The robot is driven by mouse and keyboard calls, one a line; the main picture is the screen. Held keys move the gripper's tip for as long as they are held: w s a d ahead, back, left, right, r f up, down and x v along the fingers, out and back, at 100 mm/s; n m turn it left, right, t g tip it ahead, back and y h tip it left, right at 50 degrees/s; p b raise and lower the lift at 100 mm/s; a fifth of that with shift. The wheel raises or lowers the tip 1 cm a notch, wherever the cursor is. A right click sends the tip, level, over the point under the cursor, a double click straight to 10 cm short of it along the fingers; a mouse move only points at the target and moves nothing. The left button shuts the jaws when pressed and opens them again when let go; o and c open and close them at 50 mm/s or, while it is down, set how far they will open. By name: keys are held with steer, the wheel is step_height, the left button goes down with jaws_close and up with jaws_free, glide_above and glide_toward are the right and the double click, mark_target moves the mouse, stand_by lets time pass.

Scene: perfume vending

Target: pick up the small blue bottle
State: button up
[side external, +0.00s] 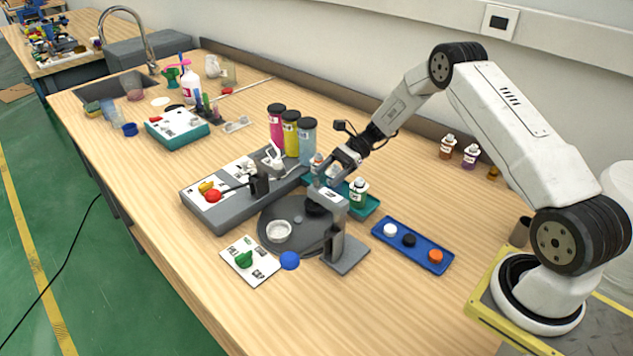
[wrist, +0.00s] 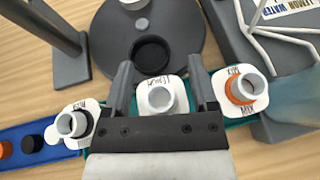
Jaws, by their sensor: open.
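Three small bottles with white labelled collars stand in a teal tray (side external: 371,208). In the wrist view, the middle bottle (wrist: 161,99) lies between my gripper's fingers. Its body is hidden under the collar, so I cannot tell its colour there; in the side view it is mostly covered by my gripper. An orange-ringed bottle (wrist: 239,88) stands right of the fingers and a dark one (wrist: 73,124) left of them. My gripper (wrist: 160,75) is open, one finger on each side of the middle bottle; contact is not clear.
A grey stand (side external: 345,253) and a dark round turntable (side external: 268,238) with a white cup are close by. Tall pink, yellow and light-blue cylinders (side external: 307,142) stand behind the tray. A blue tray of caps (side external: 420,258) lies to the right. The table's front right is clear.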

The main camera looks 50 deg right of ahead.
mark_target(330, 175)
jaws_close()
steer(key=shift+r, duration=0.1)
stand_by(0.4)
steer(key=shift+r, duration=1.55)
steer(key=s+a+r, duration=0.2)
steer(key=s+r, duration=0.7)
steer(key=s, duration=0.4)
steer(key=shift+s+r, duration=0.35)
steer(key=shift+s, duration=0.05)
